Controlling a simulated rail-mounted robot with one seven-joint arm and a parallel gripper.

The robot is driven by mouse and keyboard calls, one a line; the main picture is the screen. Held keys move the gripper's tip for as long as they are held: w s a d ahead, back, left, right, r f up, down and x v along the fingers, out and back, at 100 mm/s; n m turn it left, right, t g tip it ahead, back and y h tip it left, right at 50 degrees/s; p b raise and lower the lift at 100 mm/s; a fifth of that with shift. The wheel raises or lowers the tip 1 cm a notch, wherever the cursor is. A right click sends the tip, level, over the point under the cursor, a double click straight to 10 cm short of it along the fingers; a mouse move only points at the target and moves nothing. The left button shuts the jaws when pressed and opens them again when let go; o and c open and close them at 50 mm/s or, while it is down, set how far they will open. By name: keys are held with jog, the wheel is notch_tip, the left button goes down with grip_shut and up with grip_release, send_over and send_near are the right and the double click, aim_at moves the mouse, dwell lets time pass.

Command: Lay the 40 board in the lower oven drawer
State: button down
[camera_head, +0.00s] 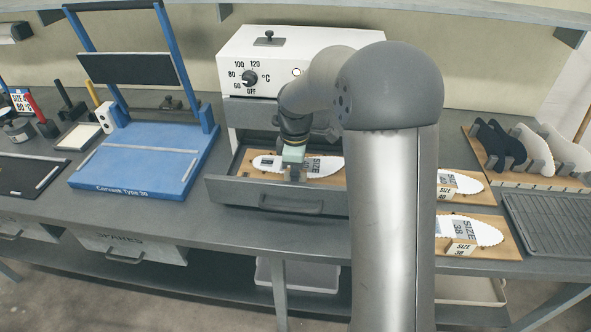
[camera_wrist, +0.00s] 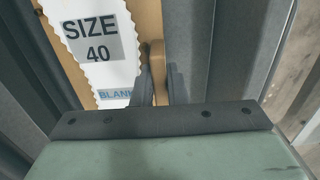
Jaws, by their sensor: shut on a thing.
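The 40 board (camera_head: 328,180) is a wooden plate with a white, zigzag-edged insole blank. It is inside the open lower oven drawer (camera_head: 235,191); whether it rests on the drawer floor I cannot tell. In the wrist view the board (camera_wrist: 147,18) shows a grey "SIZE 40" label. My gripper (camera_head: 293,174) reaches down into the drawer. In the wrist view my gripper (camera_wrist: 157,72) is shut on the board's upright wooden tab. My arm hides the drawer's right end. The white oven (camera_head: 280,62) stands behind, with a temperature dial.
The upper drawer (camera_head: 250,112) is shut. Right of my arm lie another board marked 40 (camera_head: 462,188) and a size 38 board (camera_head: 485,250). A blue press (camera_head: 140,178) stands left, a grey ribbed tray (camera_head: 550,220) right. A rack of dark and pale insoles (camera_head: 525,180) is behind.

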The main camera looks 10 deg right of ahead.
jog(key=shift+f, duration=0.15)
jog(key=c, duration=1.5)
grip_release()
jog(key=shift+o, duration=0.2)
notch_tip(320, 180, up, 12)
jog(key=s+f+m, duration=0.4)
jog(key=s+m, duration=0.2)
jog(key=s, duration=0.8)
jog(key=s+f+m, duration=0.4)
jog(key=s+m, duration=0.3)
jog(key=s, duration=0.7)
jog(key=shift+a+m, duration=0.3)
jog(key=shift+a, duration=0.15)
jog(key=shift+s, duration=0.1)
